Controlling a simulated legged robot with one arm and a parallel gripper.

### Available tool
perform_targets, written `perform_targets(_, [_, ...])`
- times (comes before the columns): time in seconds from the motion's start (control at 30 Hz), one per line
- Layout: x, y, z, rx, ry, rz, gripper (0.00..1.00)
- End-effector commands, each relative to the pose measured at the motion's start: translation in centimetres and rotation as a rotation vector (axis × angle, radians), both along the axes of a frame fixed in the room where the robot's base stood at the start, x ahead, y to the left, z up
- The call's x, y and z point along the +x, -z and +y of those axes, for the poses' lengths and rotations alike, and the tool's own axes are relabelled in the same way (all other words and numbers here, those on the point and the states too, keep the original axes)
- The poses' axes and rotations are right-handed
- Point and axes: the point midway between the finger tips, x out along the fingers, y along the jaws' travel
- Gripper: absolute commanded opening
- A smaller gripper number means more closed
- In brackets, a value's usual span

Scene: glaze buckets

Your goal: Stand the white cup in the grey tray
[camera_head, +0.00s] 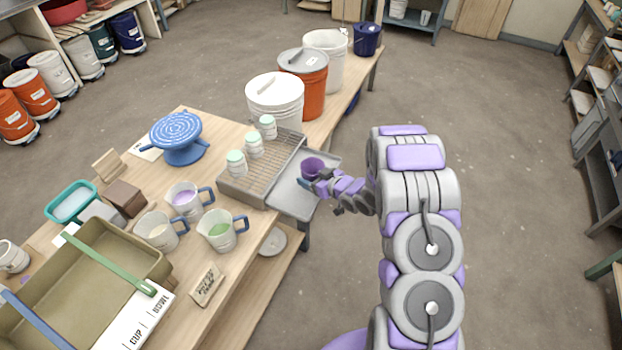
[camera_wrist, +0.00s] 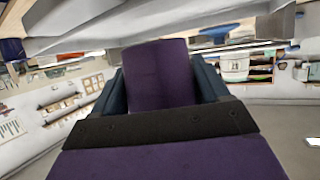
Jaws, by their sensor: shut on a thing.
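My gripper (camera_head: 312,184) is shut on a purple cup (camera_head: 313,167), which also shows between the fingers in the wrist view (camera_wrist: 158,75). The held cup looks purple, not white, in both views. It is over the grey tray (camera_head: 290,196) at the table's right edge; whether it touches the tray I cannot tell. Several white cups with mint-green tops, one of them nearest (camera_head: 236,164), stand upright on the wire rack (camera_head: 262,160) left of the tray. Another whitish cup (camera_head: 13,256) is at the far left edge.
Three handled measuring jugs, one with green contents (camera_head: 222,231), stand left of the tray. A blue banding wheel (camera_head: 178,136) is behind them. Large buckets, one orange (camera_head: 304,80), stand behind the rack. Open floor lies to the right.

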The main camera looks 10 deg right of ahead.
Motion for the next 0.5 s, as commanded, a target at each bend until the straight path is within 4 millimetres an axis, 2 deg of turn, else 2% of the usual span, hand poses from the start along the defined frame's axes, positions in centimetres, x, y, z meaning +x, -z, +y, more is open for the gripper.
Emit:
perform_targets(0.1, [1.9,0.2,-0.1,0.0,0.001,-0.003,0.34])
perform_targets(0.2, [2.8,0.2,-0.1,-0.001,0.001,-0.002,0.34])
perform_targets(0.37, [3.1,0.7,-0.1,0.001,0.003,0.001,0.34])
perform_targets(0.5, [3.0,2.6,-0.1,0.001,0.002,0.003,0.34])
